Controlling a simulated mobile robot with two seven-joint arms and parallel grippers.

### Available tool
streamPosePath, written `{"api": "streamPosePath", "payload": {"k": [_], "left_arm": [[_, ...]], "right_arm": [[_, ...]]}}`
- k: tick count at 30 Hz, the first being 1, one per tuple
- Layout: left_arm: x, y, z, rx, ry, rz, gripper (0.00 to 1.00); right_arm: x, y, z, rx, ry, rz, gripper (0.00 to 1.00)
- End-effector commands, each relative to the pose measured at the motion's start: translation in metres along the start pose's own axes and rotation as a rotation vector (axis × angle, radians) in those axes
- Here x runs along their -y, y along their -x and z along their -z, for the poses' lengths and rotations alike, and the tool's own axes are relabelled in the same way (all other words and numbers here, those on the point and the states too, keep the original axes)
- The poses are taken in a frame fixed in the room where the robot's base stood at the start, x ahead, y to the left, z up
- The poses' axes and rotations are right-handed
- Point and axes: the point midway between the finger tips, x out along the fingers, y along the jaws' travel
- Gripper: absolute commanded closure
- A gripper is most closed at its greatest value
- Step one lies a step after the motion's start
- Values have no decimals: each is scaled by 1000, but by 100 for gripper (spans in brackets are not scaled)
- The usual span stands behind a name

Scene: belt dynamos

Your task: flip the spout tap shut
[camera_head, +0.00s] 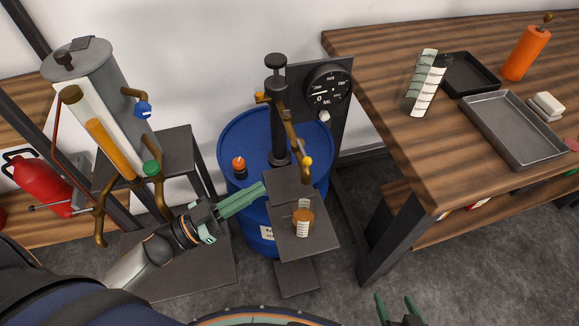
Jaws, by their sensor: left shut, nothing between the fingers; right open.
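A brass spout (291,128) comes off the dark pump column (278,130) on the blue drum (232,145) and runs down over a small dark shelf. A yellow knob (308,161) sits near its lower end, apparently the spout tap; I cannot tell whether it is open or shut. A small glass vessel with amber liquid (303,222) stands below on a dark stand plate (316,245). My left gripper (258,190) is shut and empty, left of the stand and below-left of the knob. My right gripper (397,300) is open and empty at the bottom edge, far from the spout.
A dial gauge (328,84) is behind the spout. On the left stands a grey tank (88,72) with blue and green taps, beside a red extinguisher (42,182). The right table (400,150) holds grey trays (515,130), a striped block (425,85) and an orange cylinder (526,52).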

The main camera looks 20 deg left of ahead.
Motion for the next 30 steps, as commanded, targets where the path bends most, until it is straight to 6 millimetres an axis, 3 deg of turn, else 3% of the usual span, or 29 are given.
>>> {"api": "streamPosePath", "payload": {"k": [6,12,18,30], "left_arm": [[0,-49,2,-5,-1,0,100],[0,-77,1,-3,0,1,100],[0,-88,0,0,1,1,100],[-1,-89,0,0,1,2,100]], "right_arm": [[0,4,5,1,0,0,24],[0,7,7,1,0,-1,24],[0,8,8,1,0,0,24],[0,8,8,2,0,0,24]]}}
